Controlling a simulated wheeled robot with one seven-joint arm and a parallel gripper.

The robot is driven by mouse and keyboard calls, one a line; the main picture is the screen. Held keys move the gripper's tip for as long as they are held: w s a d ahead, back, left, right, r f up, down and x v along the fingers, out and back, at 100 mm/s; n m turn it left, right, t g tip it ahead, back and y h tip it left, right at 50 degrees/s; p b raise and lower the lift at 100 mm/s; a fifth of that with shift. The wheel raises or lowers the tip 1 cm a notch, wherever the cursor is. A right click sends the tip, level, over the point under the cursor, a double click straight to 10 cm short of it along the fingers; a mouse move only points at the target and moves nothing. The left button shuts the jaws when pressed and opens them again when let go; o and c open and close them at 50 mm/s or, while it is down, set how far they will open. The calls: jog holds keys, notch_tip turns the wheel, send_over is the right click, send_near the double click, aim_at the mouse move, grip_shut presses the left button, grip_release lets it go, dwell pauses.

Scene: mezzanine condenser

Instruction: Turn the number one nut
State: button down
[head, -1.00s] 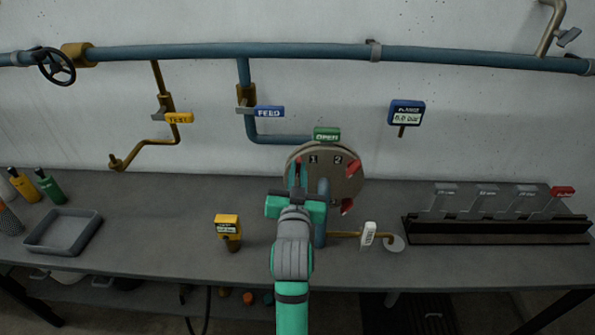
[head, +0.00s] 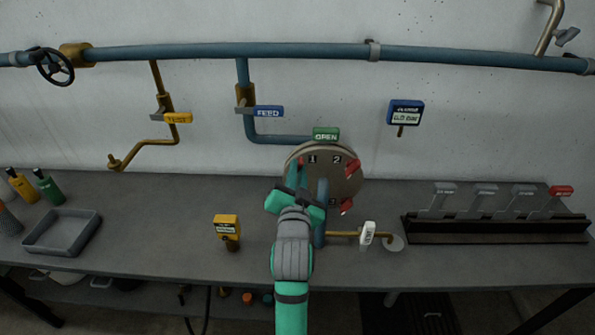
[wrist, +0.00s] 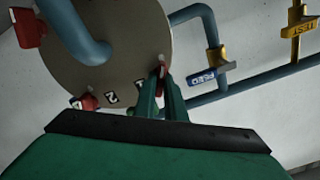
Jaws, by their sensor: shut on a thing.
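A round grey-brown flange plate (head: 325,172) stands upright at the back of the bench, with the numbers 1 and 2 readable on its face. The red number one nut (head: 301,161) is at its left edge beside the 1, mostly hidden by my fingers in the head view. My gripper (head: 297,172) reaches up to it and is shut on it. In the wrist view, the fingers (wrist: 161,88) close around the red nut (wrist: 163,70) at the plate's rim. Other red nuts sit at the plate's right (head: 353,166) and lower right (head: 346,206).
A blue pipe (head: 322,190) runs down in front of the plate, close to my gripper's right. A green OPEN tag (head: 326,134) sits above the plate. A yellow tag (head: 227,227) and grey tray (head: 62,232) are left; a lever rack (head: 495,230) is right.

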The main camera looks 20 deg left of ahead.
jog(key=c, duration=1.8)
grip_release()
jog(key=v, duration=1.1)
jog(key=s+d+f+n+h, duration=0.1)
jog(key=s+d+f, duration=0.25)
jog(key=f, duration=0.25)
jog(key=s+d+f+g+h, duration=0.1)
jog(key=s+d+f, duration=0.2)
jog(key=s+f, duration=0.3)
jog(key=s+d+f+n+h, duration=0.1)
jog(key=s+d+f, duration=0.25)
jog(key=f, duration=0.35)
jog(key=s+d+f, duration=0.1)
jog(key=s+d, duration=0.1)
jog(key=s, duration=0.5)
jog(key=s+d+f+h, duration=0.1)
jog(key=s+d+f, duration=0.1)
jog(key=s, duration=0.5)
jog(key=s+d+f+n+g+h, duration=0.1)
jog(key=s+d+f, duration=0.1)
jog(key=s, duration=0.5)
jog(key=shift+s+d+f, duration=0.1)
jog(key=shift+s+f, duration=0.15)
jog(key=shift+s, duration=0.15)
